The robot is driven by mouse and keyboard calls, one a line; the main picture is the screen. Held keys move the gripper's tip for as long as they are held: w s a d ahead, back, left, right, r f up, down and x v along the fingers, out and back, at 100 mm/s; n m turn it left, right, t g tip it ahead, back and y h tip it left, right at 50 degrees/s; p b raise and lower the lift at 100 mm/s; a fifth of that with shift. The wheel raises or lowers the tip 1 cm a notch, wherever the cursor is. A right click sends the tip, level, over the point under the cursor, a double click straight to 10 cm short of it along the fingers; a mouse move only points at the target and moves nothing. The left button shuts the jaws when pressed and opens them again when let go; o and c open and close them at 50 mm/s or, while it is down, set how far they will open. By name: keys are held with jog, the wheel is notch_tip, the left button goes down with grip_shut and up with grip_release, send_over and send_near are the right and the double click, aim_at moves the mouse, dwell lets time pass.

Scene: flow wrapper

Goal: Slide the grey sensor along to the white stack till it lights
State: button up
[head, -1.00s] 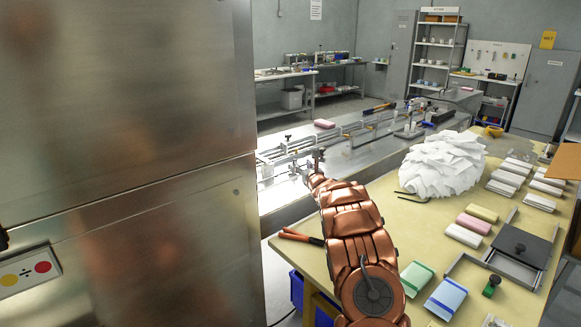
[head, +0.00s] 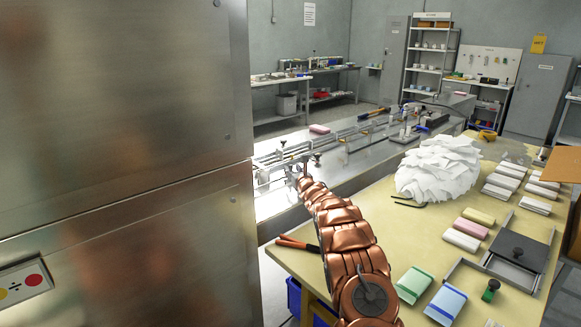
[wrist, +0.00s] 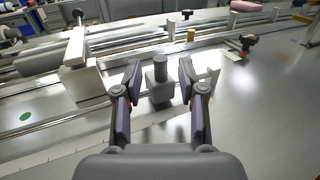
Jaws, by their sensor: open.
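In the wrist view a small dark grey block with a round post on top, seemingly the grey sensor (wrist: 160,83), stands on a rail above the steel bed. My gripper (wrist: 159,72) is open, with one finger on each side of it; I cannot tell whether either finger touches it. No light shows on it. A pale upright block (wrist: 84,82) stands to its left along the rails; I cannot tell whether this is the white stack. In the head view my gripper (head: 303,170) is small at the conveyor, and the sensor is not clear there.
A big steel cabinet (head: 120,90) fills the left of the head view. The yellow table (head: 385,215) on the right holds a heap of white sheets (head: 437,168), several bars and a grey tray (head: 515,252). A pink bar (head: 319,128) lies by the conveyor rails.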

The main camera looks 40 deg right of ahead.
aim_at(291, 167)
jog(key=shift+p+x, duration=0.75)
jog(key=shift+x, duration=0.4)
jog(key=shift+w+d+p, duration=0.2)
jog(key=shift+w+p, duration=0.2)
jog(key=shift+w, duration=0.05)
jog(key=shift+c, duration=0.2)
grip_shut()
